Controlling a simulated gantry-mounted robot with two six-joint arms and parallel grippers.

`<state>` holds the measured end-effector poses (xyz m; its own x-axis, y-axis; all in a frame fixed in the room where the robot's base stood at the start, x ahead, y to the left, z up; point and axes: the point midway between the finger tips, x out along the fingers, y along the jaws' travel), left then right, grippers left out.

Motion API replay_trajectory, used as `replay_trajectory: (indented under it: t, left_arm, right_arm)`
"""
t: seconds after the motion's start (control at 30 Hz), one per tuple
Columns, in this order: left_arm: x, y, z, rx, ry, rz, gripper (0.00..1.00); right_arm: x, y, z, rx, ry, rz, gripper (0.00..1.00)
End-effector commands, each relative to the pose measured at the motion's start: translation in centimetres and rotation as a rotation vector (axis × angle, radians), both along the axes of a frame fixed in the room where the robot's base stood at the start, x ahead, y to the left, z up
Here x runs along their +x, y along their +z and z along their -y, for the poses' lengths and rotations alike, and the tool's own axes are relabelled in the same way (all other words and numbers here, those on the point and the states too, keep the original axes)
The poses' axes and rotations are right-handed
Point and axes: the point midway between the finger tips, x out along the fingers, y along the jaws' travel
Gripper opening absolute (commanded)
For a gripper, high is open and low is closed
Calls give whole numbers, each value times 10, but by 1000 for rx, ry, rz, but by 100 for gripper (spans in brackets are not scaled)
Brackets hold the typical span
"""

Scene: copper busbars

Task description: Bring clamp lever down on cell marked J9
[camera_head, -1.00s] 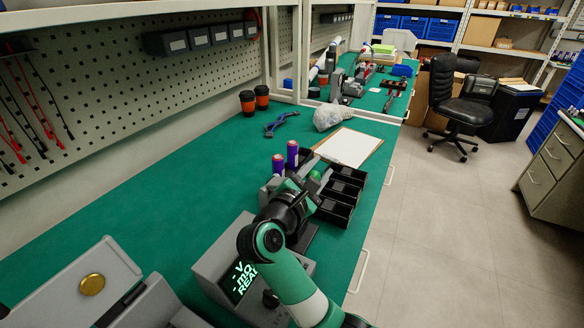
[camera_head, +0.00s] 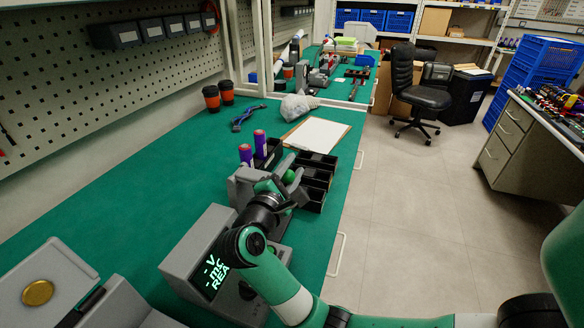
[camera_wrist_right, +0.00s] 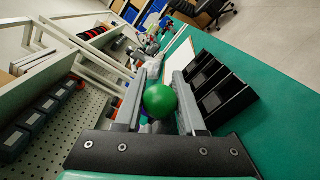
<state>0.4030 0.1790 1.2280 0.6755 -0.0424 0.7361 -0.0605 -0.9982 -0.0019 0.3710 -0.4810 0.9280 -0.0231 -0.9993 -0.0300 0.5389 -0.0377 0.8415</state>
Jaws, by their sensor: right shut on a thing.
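My right gripper (camera_head: 288,182) is at the grey clamp fixture (camera_head: 240,186) on the green bench. In the right wrist view a round green knob (camera_wrist_right: 160,101) sits between the two grey fingers of this gripper (camera_wrist_right: 162,95), which are shut on it. I take the knob to be the end of the clamp lever; the lever's shaft is hidden. Two purple cells with reddish tops, a near one (camera_head: 246,155) and a far one (camera_head: 260,142), stand upright just behind the fixture. No J9 mark is legible. My left gripper is out of view.
Black bins (camera_head: 313,180) stand right beside my right gripper. A grey box with a lit display (camera_head: 213,275) is in front. Behind are a clipboard (camera_head: 316,134), a clear bag (camera_head: 296,107) and two cups (camera_head: 212,99). The bench's left middle is clear.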

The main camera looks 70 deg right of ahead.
Motion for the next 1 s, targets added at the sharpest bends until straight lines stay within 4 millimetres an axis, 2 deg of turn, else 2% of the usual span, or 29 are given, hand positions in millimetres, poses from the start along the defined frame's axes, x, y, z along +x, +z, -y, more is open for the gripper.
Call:
replay_trajectory:
  t: [0.03, 0.1, 0.13, 0.3, 0.33, 0.6, 0.73, 0.87, 1.0]
  left_arm:
    - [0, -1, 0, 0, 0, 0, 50]
    - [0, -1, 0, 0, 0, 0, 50]
    - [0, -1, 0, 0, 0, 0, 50]
    - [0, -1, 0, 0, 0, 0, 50]
    - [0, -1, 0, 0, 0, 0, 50]
    - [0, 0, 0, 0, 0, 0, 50]
    - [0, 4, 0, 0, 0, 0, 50]
    - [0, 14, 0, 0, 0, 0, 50]
    - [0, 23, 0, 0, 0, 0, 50]
  right_arm:
    - [0, -6, 0, 12, -2, -9, 0]
    - [0, -7, 0, 13, -3, -11, 0]
    - [0, -7, 0, 13, -3, -11, 43]
    - [0, -6, 0, 10, -3, -10, 73]
    - [0, -6, 0, 9, -2, -10, 77]
    - [0, -4, 0, 8, -1, -8, 77]
    - [1, -2, -9, 7, 2, -8, 77]
    - [2, 2, -34, 6, 5, -8, 77]
    - [3, 2, -69, 7, 5, -9, 77]
